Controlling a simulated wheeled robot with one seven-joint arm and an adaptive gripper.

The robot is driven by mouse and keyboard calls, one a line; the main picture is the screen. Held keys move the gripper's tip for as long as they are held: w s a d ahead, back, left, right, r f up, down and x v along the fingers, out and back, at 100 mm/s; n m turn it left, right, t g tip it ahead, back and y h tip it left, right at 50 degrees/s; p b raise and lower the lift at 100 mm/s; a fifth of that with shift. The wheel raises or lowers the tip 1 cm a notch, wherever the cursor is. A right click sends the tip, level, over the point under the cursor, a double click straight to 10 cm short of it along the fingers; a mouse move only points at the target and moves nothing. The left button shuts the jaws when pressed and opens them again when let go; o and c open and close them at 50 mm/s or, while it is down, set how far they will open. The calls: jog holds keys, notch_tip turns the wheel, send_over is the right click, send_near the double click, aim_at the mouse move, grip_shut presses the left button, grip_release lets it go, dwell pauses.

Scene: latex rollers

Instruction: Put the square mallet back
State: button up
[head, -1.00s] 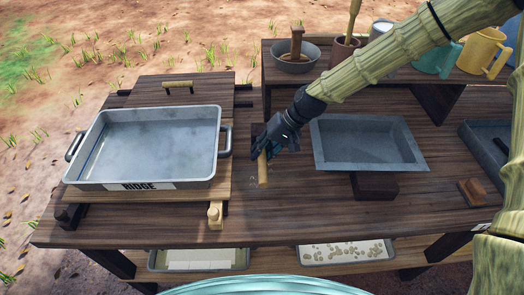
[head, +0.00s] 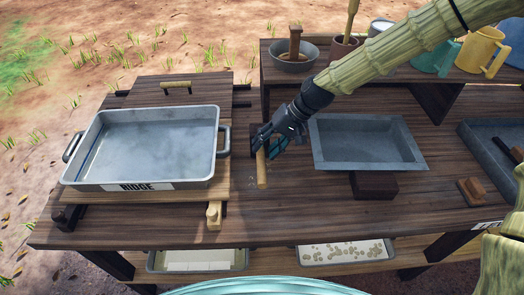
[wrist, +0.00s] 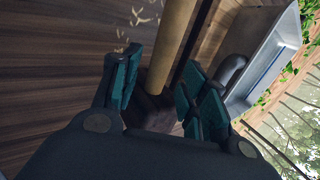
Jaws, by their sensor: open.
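The square mallet has a pale round wooden handle (head: 262,168) and a dark block head. It is on the table between the large grey tray and the grey basin, handle end towards me. My gripper (head: 273,148) is open and low over it, covering part of it in the head view. In the wrist view the handle (wrist: 174,42) runs between the two teal fingers of my gripper (wrist: 160,88), with the dark head (wrist: 154,108) below. Gaps show beside the handle, and I cannot tell whether a finger touches it.
The large grey tray (head: 150,118) labelled RIDGE stands at left. The grey basin (head: 368,168) is just right of my gripper, above a dark block (head: 374,186). A raised shelf (head: 330,76) with a bowl and mugs stands behind. Bare table lies in front of the handle.

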jog(key=b+v, duration=0.1)
jog(key=v, duration=0.8)
jog(key=shift+f, duration=0.1)
